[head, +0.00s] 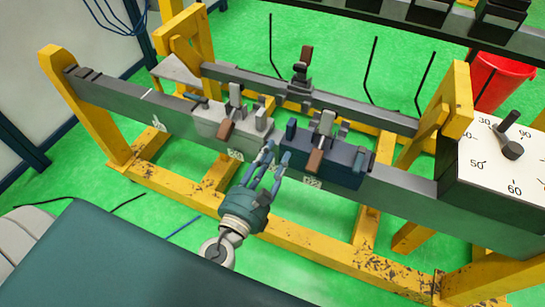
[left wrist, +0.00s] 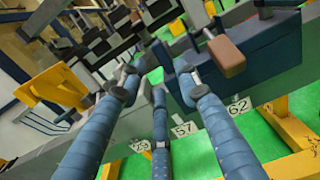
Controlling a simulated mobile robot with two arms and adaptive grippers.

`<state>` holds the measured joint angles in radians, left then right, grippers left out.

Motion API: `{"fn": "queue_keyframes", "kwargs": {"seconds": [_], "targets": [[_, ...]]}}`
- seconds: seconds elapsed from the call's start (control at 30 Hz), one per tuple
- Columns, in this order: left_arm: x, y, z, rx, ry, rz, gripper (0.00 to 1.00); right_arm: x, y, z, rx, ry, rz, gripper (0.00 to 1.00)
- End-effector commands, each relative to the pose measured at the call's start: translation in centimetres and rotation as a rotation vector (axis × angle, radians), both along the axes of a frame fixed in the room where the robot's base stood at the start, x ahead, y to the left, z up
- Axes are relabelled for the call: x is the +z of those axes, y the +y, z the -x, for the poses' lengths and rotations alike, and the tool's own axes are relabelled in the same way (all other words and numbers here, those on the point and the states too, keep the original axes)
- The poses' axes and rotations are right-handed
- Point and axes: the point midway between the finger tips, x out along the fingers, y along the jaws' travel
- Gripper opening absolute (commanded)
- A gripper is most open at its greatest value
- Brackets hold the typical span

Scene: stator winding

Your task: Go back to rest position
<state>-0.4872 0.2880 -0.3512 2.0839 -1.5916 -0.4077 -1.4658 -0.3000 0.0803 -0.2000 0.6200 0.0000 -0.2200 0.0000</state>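My left gripper (head: 272,162) is in the middle of the head view, in front of the grey beam (head: 180,133) of the yellow stand. Its blue fingers point toward the gap between a light grey clamp block (head: 208,120) and a dark blue clamp block (head: 335,160). In the left wrist view its fingers (left wrist: 158,85) are spread, with nothing seen held between them. Whether the fingertips touch the blocks cannot be told. A brown-tipped lever (left wrist: 226,58) of the blue block is close beyond the fingers. My right gripper is not in view.
The yellow frame (head: 105,125) surrounds the beam. An angle dial (head: 505,155) with a black knob is at the right, with a red bucket (head: 500,80) behind it. A dark teal surface (head: 110,260) fills the lower left. Green floor (head: 310,220) shows below the beam.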

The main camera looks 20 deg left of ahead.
Motion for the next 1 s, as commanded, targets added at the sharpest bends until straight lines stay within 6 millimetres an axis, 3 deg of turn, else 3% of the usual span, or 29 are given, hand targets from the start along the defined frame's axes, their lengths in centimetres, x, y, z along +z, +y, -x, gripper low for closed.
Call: {"fn": "queue_keyframes", "kwargs": {"seconds": [0.57, 0.67, 0.77, 0.87, 1.0], "targets": [[0.0, 0.0, 0.4, -0.001, -0.001, 0.0, 0.33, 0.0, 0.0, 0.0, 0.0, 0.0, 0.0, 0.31], [-1.0, 0.1, 0.3, 0.002, 0.02, 0.023, 0.33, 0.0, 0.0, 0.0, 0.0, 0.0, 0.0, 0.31], [-4.5, 0.6, 0.2, 0.017, 0.092, 0.115, 0.33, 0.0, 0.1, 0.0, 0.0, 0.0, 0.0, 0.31], [-10.8, 1.4, 0.6, 0.06, 0.219, 0.287, 0.33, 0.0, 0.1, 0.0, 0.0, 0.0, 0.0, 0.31], [-21.3, 3.1, 2.7, 0.191, 0.422, 0.608, 0.33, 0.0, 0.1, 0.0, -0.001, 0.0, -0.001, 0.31]]}}
